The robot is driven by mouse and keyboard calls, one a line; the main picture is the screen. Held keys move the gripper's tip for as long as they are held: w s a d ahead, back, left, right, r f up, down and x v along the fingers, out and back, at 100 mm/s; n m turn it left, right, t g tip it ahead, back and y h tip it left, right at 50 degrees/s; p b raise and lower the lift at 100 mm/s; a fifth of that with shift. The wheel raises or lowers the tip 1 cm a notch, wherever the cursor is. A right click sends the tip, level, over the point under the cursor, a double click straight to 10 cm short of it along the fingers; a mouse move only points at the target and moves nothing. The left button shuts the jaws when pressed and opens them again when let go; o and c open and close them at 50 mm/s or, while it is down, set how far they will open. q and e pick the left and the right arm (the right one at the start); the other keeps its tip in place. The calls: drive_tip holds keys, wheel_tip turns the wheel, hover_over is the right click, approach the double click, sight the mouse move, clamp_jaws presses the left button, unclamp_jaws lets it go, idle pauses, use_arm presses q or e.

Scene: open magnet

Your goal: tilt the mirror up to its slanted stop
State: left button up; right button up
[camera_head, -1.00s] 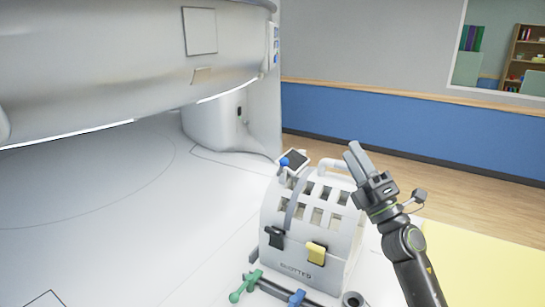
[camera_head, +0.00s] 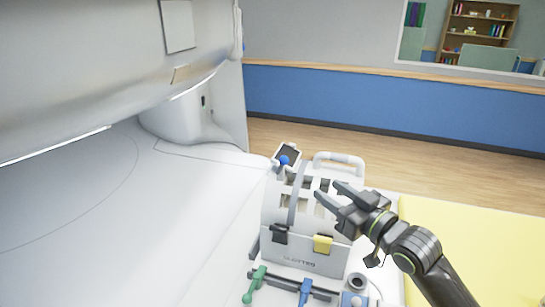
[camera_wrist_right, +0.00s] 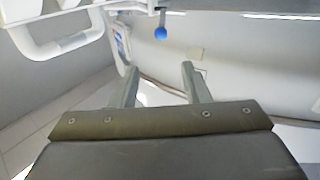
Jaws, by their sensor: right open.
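The mirror (camera_head: 290,154) is a small dark panel in a pale frame at the far top end of the white slotted head coil (camera_head: 305,223). A blue knob (camera_head: 284,161) sits at its lower edge. The knob also shows near the top of the right wrist view (camera_wrist_right: 161,33), beyond the fingertips; most of the mirror is outside that view. My right gripper (camera_head: 327,190) is open and empty above the coil's right side, to the right of and nearer than the knob, its fingers pointing left. It appears apart from the mirror. My left gripper is out of view.
A white handle loop (camera_head: 340,158) stands behind the gripper at the coil's far end. Black and yellow latches (camera_head: 323,243) and green and blue levers (camera_head: 305,290) are on the coil's near side. The large scanner (camera_head: 100,60) overhangs the left. A yellow surface (camera_head: 470,245) lies right.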

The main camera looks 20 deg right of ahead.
sight(287, 163)
drive_tip(key=p+x, duration=0.1)
drive_tip(key=x, duration=0.4)
drive_tip(key=p+x, duration=0.2)
drive_tip(key=x, duration=0.4)
drive_tip(key=p+x, duration=0.1)
drive_tip(key=x, duration=0.5)
drive_tip(key=shift+a+f, duration=0.15)
drive_tip(key=shift+f, duration=0.15)
